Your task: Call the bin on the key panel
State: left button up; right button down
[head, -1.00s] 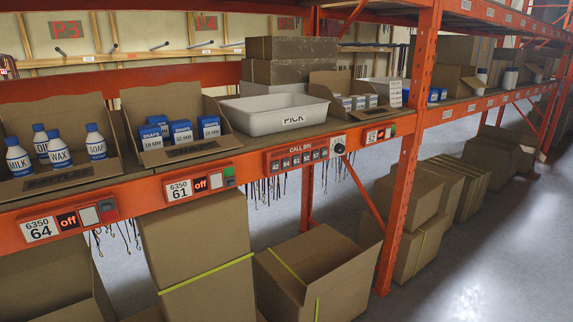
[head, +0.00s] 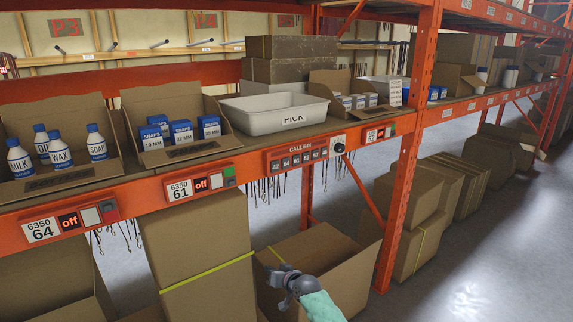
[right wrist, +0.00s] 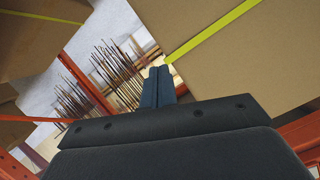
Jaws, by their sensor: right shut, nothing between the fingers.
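The key panel (head: 303,158), marked CALL BIN, is on the orange shelf beam, with a row of numbered keys (head: 297,160) and a dark knob (head: 338,146) at its right end. My right gripper (head: 277,268) is low in front of the open carton under the shelf, well below the panel and apart from it. Its two dark fingers (right wrist: 157,87) are together and empty in the right wrist view. The panel does not show clearly in the right wrist view. My left gripper is not in view.
A white PICK tray (head: 262,126) stands on the shelf above the panel, beside a carton of blue-and-white boxes (head: 182,131). Cartons (head: 332,255) stand below the beam, and an orange upright (head: 405,150) rises right of the panel. Thin dark hooks (right wrist: 110,75) hang under the shelf.

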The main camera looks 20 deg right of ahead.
aim_at(286, 163)
notch_tip(286, 163, up, 30)
jog(key=d+m+t+y, duration=0.1)
jog(key=m+t+y, duration=0.1)
jog(key=m+t, duration=0.8)
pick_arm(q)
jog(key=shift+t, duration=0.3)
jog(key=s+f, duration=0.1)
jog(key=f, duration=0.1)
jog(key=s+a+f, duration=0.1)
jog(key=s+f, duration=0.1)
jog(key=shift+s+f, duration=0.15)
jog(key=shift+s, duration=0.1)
pick_arm(e)
jog(key=s+d+r+m+h, duration=0.1)
jog(key=d+m+h, duration=0.4)
jog(key=m, duration=1.1)
jog(key=s+d+r+m+g+h, duration=0.1)
jog(key=d+r+m+h, duration=0.3)
jog(key=m+h, duration=0.7)
jog(key=s+d+m, duration=0.1)
jog(key=d+m, duration=0.1)
jog(key=m, duration=0.3)
jog(key=shift+s+r+g, duration=0.15)
jog(key=shift+s+g, duration=0.15)
jog(key=shift+a, duration=0.1)
